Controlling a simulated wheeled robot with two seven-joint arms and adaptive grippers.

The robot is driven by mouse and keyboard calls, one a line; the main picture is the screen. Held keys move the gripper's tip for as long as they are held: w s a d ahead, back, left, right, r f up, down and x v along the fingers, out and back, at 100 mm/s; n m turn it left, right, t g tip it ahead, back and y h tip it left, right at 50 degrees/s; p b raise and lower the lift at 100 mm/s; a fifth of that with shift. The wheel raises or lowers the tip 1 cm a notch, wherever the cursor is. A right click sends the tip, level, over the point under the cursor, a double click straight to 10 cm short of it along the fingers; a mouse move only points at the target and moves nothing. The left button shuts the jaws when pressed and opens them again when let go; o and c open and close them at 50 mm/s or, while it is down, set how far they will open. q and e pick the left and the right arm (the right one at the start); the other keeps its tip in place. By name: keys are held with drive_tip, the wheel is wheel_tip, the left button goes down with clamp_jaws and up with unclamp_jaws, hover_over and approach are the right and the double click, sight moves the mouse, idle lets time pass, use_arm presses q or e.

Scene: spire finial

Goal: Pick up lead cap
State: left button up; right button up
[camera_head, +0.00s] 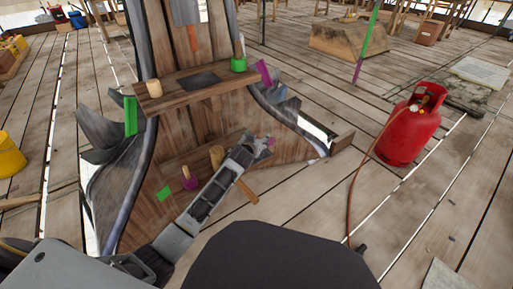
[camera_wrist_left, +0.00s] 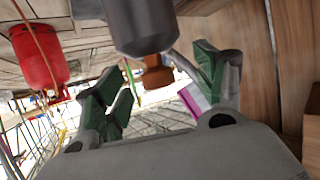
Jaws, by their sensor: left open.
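I cannot tell for certain which thing is the lead cap. A dark grey rounded piece (camera_wrist_left: 140,24) hangs large at the top of the left wrist view, and it may be the cap. In the head view my left gripper (camera_head: 254,147) is at the lower right of the wooden spire (camera_head: 215,115), partly lost against grey sheet pieces (camera_head: 272,92). In the left wrist view its green-padded fingers (camera_wrist_left: 163,82) are spread apart, with nothing visibly clamped between them. My right gripper does not show.
The spire's wooden shelf (camera_head: 190,91) carries a green pot (camera_head: 238,64) and a pale cylinder (camera_head: 154,88). A red gas bottle (camera_head: 408,130) with a hose stands at the right. Plank floor (camera_head: 305,215) is open between the spire and bottle.

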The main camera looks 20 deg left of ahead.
use_arm(q)
drive_tip(key=c, duration=1.3)
drive_tip(key=shift+o, duration=0.2)
drive_tip(key=shift+r, duration=0.15)
drive_tip(key=shift+r+p, duration=1.85)
drive_tip(key=shift+r, duration=2.15)
drive_tip(key=shift+r+p, duration=0.3)
drive_tip(key=shift+r, duration=0.6)
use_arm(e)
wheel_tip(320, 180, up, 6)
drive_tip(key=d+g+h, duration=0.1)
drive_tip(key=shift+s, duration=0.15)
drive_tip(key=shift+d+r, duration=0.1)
